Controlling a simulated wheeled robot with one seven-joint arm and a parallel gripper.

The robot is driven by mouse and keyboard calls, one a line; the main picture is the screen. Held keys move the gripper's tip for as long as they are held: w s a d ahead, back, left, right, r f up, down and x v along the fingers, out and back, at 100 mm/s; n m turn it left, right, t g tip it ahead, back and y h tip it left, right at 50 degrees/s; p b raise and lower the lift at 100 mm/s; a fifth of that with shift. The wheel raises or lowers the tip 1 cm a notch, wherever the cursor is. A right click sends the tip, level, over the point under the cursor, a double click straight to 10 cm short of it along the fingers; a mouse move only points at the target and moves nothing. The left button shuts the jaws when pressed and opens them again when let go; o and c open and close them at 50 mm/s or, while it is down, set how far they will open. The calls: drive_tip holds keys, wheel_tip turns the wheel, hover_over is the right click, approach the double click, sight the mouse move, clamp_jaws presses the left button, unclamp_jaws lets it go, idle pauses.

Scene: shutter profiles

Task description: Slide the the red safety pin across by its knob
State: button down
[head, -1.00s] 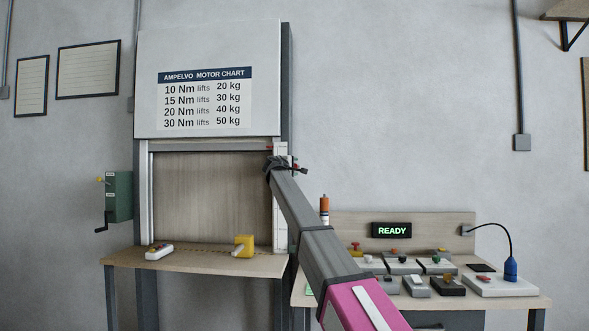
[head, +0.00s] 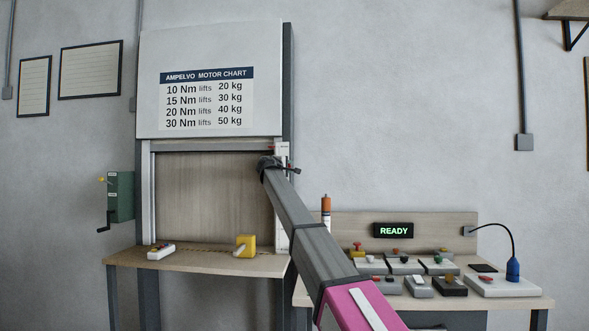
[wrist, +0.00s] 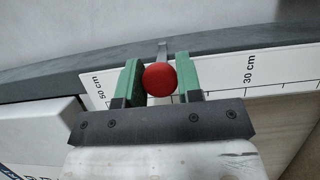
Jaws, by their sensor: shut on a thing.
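The red safety pin shows in the wrist view as a round red knob (wrist: 159,79), with a thin grey metal piece just beyond it. My gripper (wrist: 158,70) has its two green fingers on either side of the knob and is shut on it. The pin's shaft is mostly hidden behind the knob. In the head view my arm reaches up to the right post of the shutter (head: 213,195), and its dark end (head: 270,165) covers the pin there.
A white scale strip (wrist: 222,85) marked in cm lies behind the fingers. A green crank box (head: 121,196) is at left. A bench with several controls and a READY display (head: 393,230) stands at right.

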drive_tip(key=shift+a, duration=0.15)
drive_tip(key=c, duration=0.8)
unclamp_jaws()
drive_tip(key=shift+a, duration=0.1)
drive_tip(key=v, duration=1.1)
